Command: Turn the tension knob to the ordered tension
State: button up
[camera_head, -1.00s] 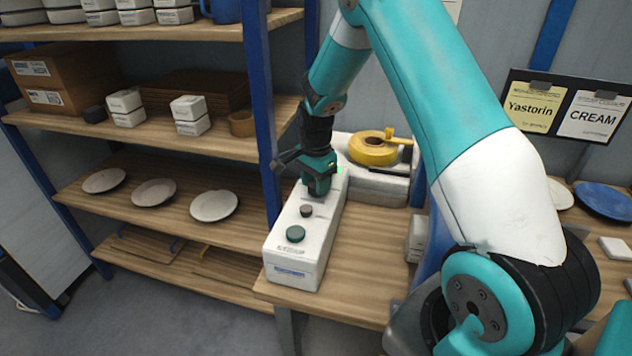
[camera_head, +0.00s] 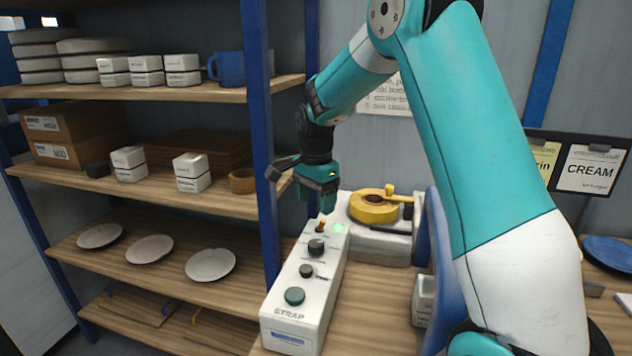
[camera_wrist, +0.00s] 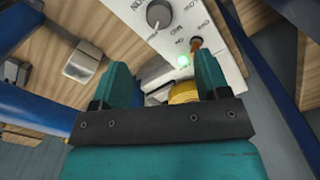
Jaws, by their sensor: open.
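A white strapping box (camera_head: 290,325) stands on the wooden bench, marked STRAP. On its top are a green button (camera_head: 294,296), a small dark knob (camera_head: 306,270), a larger dark knob (camera_head: 316,248), an orange toggle (camera_head: 321,227) and a lit green lamp (camera_head: 338,228). I cannot read which knob is for tension. The larger knob (camera_wrist: 158,14) shows in the wrist view at the top, with the orange toggle (camera_wrist: 196,43) to its right. My gripper (camera_head: 328,206) is open and empty, above the back end of the box, apart from the knobs.
A yellow strap roll (camera_head: 373,208) sits on a grey-white unit behind the box. A blue shelf post (camera_head: 262,150) stands close at the left. Shelves hold plates, cartons and a blue mug (camera_head: 228,68). Cards hang at the right, one reading CREAM (camera_head: 592,170).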

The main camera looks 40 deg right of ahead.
notch_tip(320, 180, up, 6)
jog(key=shift+b, duration=0.3)
dwell(0.3)
